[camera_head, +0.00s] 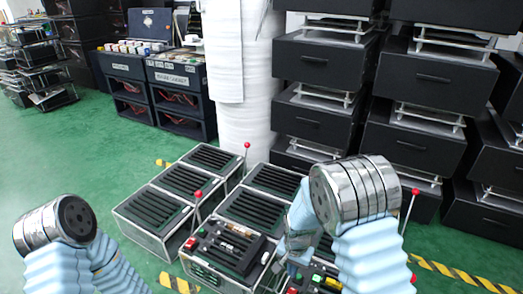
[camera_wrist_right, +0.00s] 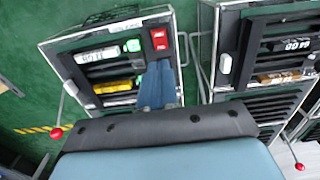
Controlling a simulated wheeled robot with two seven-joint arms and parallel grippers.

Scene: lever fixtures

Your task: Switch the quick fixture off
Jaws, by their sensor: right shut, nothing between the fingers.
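Fixtures with black slatted tops stand in rows on the floor. The front right fixture (camera_head: 325,283) carries coloured parts and is partly hidden by my right arm. In the right wrist view this fixture (camera_wrist_right: 60,62) shows a red switch (camera_wrist_right: 159,38), and its lever ends in a red ball (camera_wrist_right: 57,133). In the head view that ball (camera_head: 415,190) stands raised at the right. The neighbouring fixture's lever has a red ball (camera_head: 198,194). My right gripper (camera_wrist_right: 157,85) is shut and empty over the front right fixture, near the red switch; contact is unclear. My left gripper is out of view.
A third red-balled lever (camera_head: 247,145) rises farther back. Black drawer stacks (camera_head: 325,62) stand behind, beside a white wrapped column (camera_head: 245,80). A dark bench (camera_head: 150,85) is at the back left. Green floor (camera_head: 70,150) is clear at the left.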

